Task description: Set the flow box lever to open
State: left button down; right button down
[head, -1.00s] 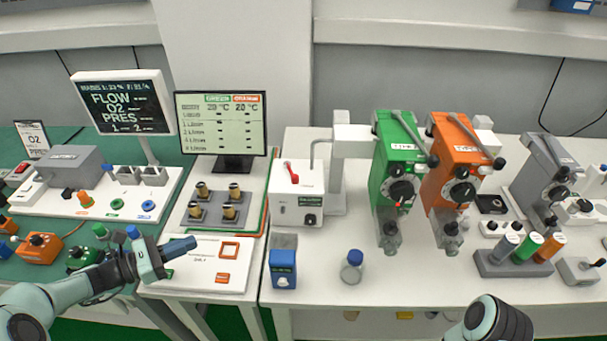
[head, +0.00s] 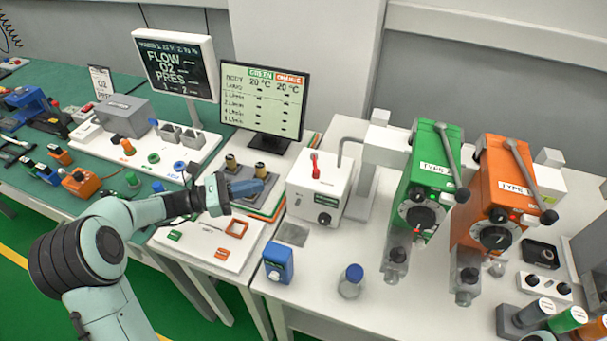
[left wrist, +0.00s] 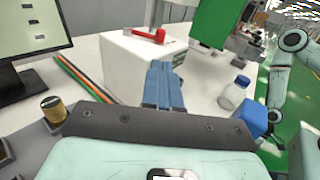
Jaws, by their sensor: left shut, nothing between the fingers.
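The flow box is a white box (head: 305,195) on the white cart, with a black knob on its front. Its red lever (head: 315,165) stands out on top; I see no label telling which position it is in. In the left wrist view the flow box (left wrist: 125,70) is just ahead, and the lever (left wrist: 148,35) lies across its top edge. My left gripper (head: 262,186) has blue fingers held together, empty, left of the box and apart from the lever. The fingers (left wrist: 163,75) overlap the box's front in the wrist view.
A monitor (head: 265,98) stands behind, left of the box. A blue device (head: 278,263) and a blue-capped bottle (head: 351,281) stand in front on clear white surface.

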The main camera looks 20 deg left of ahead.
aim_at(312, 173)
pick_arm(q)
jog(key=p+x, duration=0.1)
jog(key=x, duration=1.1)
jog(key=shift+d, duration=0.1)
